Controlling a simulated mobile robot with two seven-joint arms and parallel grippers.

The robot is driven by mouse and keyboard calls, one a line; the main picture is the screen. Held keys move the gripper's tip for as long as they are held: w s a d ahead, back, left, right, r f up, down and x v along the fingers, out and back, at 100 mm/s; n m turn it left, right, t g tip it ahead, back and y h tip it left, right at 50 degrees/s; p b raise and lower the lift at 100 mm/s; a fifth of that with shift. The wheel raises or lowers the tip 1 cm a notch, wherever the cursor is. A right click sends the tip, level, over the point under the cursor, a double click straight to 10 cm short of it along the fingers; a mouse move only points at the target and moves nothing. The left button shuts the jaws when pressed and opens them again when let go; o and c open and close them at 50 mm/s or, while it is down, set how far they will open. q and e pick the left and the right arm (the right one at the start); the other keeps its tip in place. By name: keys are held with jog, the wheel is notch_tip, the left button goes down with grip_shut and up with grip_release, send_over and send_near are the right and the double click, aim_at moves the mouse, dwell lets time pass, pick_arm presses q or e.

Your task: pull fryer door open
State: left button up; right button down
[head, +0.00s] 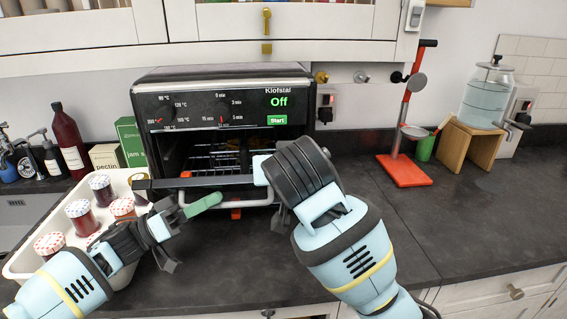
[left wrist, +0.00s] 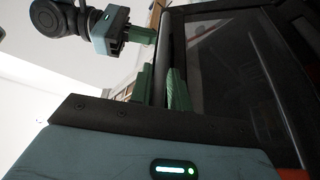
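The fryer (head: 225,105) is a black countertop unit marked Klofstal, its display reading Off. Its wire rack shows inside above a dark bar (head: 195,182) across the front, so the door seems partly lowered. A pale U-shaped bar shows below. My left gripper (head: 203,203) has a green finger just below the dark bar. In the left wrist view its green fingers (left wrist: 162,88) are apart, either side of a dark rounded bar (left wrist: 168,45) beside the glass panel (left wrist: 235,75); whether they clamp it is unclear. My right gripper is at the bar's right end; its fingers (left wrist: 140,36) show in the left wrist view.
A white bin (head: 18,266) with several jars (head: 80,215) stands left of the fryer, close to my left arm. Bottles stand behind it. A red stand (head: 404,172) and a glass dispenser (head: 487,95) are at right. The counter between fryer and stand is clear.

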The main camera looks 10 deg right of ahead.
pick_arm(q)
jog(key=shift+o, duration=1.1)
jog(key=shift+f, duration=0.1)
jog(key=shift+d, duration=0.1)
jog(key=shift+f, duration=0.1)
pick_arm(e)
jog(key=shift+r, duration=0.1)
pick_arm(q)
jog(key=shift+s+a+f, duration=0.1)
jog(key=shift+a+f, duration=0.05)
jog(key=shift+a, duration=0.35)
pick_arm(e)
jog(key=shift+w+d, duration=0.1)
jog(key=shift+d, duration=0.05)
jog(key=shift+a+r, duration=0.1)
jog(key=shift+a, duration=0.1)
pick_arm(q)
jog(key=s+a, duration=0.2)
jog(key=a, duration=1)
jog(key=shift+s, duration=0.25)
pick_arm(e)
jog(key=shift+d, duration=0.15)
